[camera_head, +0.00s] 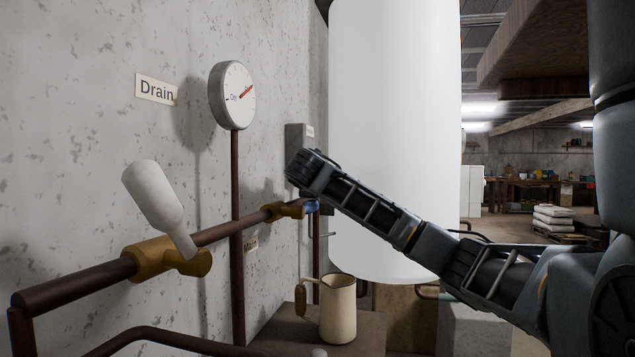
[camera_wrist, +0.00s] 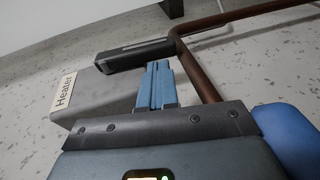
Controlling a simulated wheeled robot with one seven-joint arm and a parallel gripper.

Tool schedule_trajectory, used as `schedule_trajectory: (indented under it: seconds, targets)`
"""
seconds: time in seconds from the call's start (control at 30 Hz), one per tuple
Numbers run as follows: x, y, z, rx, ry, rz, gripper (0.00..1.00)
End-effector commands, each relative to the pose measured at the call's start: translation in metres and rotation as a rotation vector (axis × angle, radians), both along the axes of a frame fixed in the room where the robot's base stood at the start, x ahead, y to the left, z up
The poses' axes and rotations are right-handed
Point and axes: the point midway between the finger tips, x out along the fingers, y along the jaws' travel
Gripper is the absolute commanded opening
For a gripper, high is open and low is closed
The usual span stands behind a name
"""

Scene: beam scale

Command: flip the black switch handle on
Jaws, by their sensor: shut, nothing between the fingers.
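The black switch handle (camera_wrist: 135,53) shows in the wrist view as a dark bar beside a grey switch box (camera_wrist: 105,98). The box carries a label reading "Heater" (camera_wrist: 63,92). My gripper (camera_wrist: 158,68) is shut and empty, its blue fingers together. The fingertips are close beside the right part of the handle; I cannot tell whether they touch it. In the head view the grey switch box (camera_head: 296,138) is on the wall behind the end of my arm. The handle and my fingers are not clear there.
A brown pipe (camera_wrist: 200,75) bends close right of the handle. A blue part (camera_wrist: 287,135) is at the wrist view's right edge. The head view shows a white tank (camera_head: 395,110), a gauge (camera_head: 232,95), a pale lever (camera_head: 152,195) and a cream jug (camera_head: 338,310).

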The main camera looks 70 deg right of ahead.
Motion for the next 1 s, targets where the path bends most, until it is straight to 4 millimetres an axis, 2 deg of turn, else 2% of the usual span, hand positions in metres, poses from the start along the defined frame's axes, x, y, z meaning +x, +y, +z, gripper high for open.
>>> schedule_trajectory:
  seconds: [0.6, 0.8, 1.0]
  targets:
    - [-0.024, 0.086, 0.011, -0.002, -0.002, 0.003, 0.00]
    - [-0.027, 0.096, 0.012, -0.002, -0.002, 0.001, 0.00]
    - [-0.027, 0.096, 0.012, -0.002, -0.001, 0.001, 0.00]
